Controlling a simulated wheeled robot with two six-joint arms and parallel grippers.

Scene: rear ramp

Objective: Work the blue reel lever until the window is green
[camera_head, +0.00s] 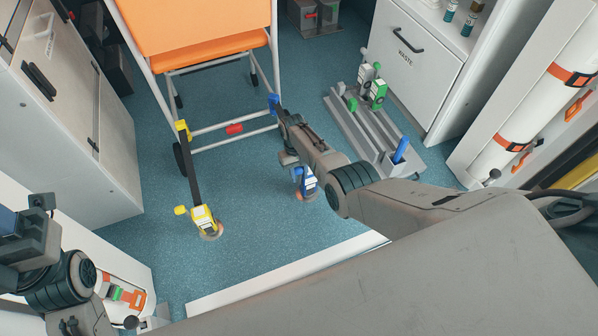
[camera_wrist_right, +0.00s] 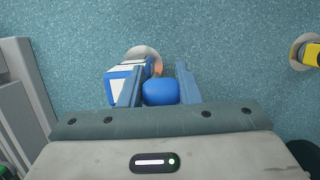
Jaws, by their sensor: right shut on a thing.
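The blue reel (camera_head: 307,184) is a small blue and white unit on the floor, partly hidden behind my right arm. In the right wrist view its blue and white housing (camera_wrist_right: 122,82) sits at a round floor mount. My right gripper (camera_wrist_right: 160,90) is shut on the rounded blue end of the reel lever (camera_wrist_right: 160,93), which lies between its two fingers. In the head view my right gripper (camera_head: 291,160) is mostly covered by my own arm. I cannot make out the window or its colour. My left gripper (camera_head: 38,205) is at the left edge, away from the reel; its fingers are unclear.
A yellow reel (camera_head: 203,220) stands on the floor to the left, its strap running up to the orange stretcher's frame (camera_head: 222,128). A blue hook (camera_head: 274,104) is on the frame's right side. A grey rail unit (camera_head: 365,130) with a blue lever (camera_head: 401,150) stands right.

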